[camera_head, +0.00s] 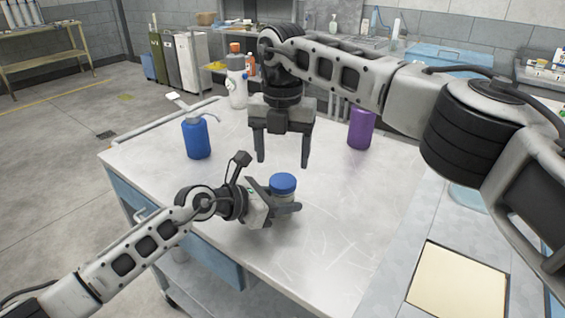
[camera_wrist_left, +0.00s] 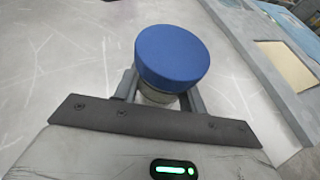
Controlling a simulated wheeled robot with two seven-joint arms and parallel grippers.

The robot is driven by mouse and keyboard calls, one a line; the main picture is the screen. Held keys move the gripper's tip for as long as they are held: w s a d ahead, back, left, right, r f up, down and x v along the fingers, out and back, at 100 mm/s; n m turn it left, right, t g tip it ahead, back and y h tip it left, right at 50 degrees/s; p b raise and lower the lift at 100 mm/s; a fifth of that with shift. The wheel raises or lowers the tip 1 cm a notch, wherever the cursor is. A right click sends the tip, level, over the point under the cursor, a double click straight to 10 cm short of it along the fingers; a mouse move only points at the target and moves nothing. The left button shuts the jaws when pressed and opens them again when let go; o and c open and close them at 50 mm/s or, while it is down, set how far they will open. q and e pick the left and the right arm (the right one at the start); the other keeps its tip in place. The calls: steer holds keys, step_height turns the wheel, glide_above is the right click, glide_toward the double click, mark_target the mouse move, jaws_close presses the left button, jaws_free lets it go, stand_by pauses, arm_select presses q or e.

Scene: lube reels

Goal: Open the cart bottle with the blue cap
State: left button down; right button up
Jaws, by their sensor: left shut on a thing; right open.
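The bottle's blue cap (camera_head: 283,183) is on top of a short, pale bottle standing upright on the cart top (camera_head: 345,225). The cap also fills the middle of the left wrist view (camera_wrist_left: 172,58), with a little of the bottle's pale body (camera_wrist_left: 158,96) below it. My left gripper (camera_head: 285,205) is shut around the bottle's body, below the cap. Its fingers hide most of the body. My right gripper (camera_head: 282,162) is open and empty, pointing down above and behind the cap, with its fingers apart.
A blue pump bottle (camera_head: 197,138) stands at the cart's left. A purple bottle (camera_head: 361,129) stands at the back right. The cart's front right is clear.

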mark_target(283, 180)
step_height(283, 180, up, 2)
steer(key=shift+r, duration=0.2)
step_height(283, 180, down, 8)
steer(key=shift+d+r, duration=0.1)
steer(key=shift+r, duration=0.05)
stand_by(0.3)
steer(key=c, duration=0.8)
steer(key=o, duration=1.1)
steer(key=shift+c, duration=0.2)
steer(key=shift+r, duration=2.3)
arm_select(q)
steer(key=c, duration=0.7)
jaws_free()
steer(key=shift+c, duration=0.2)
